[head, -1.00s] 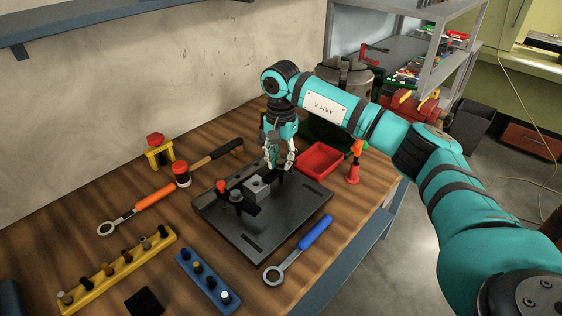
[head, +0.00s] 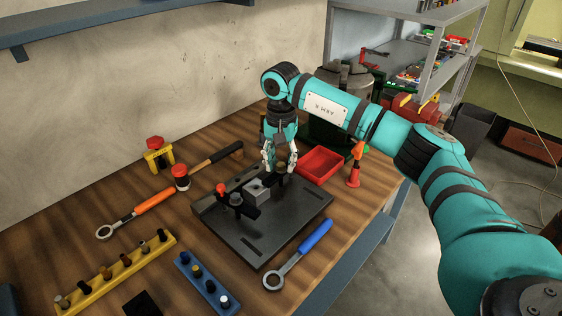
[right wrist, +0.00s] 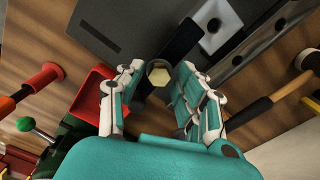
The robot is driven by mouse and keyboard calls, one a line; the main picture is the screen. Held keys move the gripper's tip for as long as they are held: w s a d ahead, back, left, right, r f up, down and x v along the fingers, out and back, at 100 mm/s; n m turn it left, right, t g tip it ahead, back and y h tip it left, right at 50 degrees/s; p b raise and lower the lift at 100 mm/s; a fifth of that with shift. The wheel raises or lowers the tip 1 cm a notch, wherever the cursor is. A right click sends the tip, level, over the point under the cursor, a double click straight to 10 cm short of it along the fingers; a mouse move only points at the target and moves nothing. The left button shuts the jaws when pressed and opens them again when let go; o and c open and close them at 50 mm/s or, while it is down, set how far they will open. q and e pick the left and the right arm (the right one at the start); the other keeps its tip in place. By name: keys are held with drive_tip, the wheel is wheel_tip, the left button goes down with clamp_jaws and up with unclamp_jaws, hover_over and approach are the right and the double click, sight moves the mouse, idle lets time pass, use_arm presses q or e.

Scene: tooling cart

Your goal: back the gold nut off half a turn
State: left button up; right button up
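The gold nut (right wrist: 159,75) shows in the right wrist view as a pale gold hexagon on a dark round base, at the near end of a black clamp bar (right wrist: 181,43). My right gripper (right wrist: 156,88) is open, with one finger on each side of the nut; I see gaps between fingers and nut. In the head view my right gripper (head: 280,169) points down over the far end of the dark fixture plate (head: 262,236), and the nut is not distinguishable there. A grey block (head: 256,194) sits on the plate beside the bar. My left gripper is not in view.
A red tray (head: 320,163) and a red-orange screwdriver-like tool (head: 355,165) stand right of the gripper. A blue-handled ring wrench (head: 298,254) lies in front of the plate. An orange-handled wrench (head: 135,217), a hammer (head: 205,163) and peg racks (head: 117,270) lie left.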

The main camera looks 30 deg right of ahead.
drive_tip(key=shift+o, duration=0.4)
wheel_tip(320, 180, up, 12)
idle(0.3)
idle(0.4)
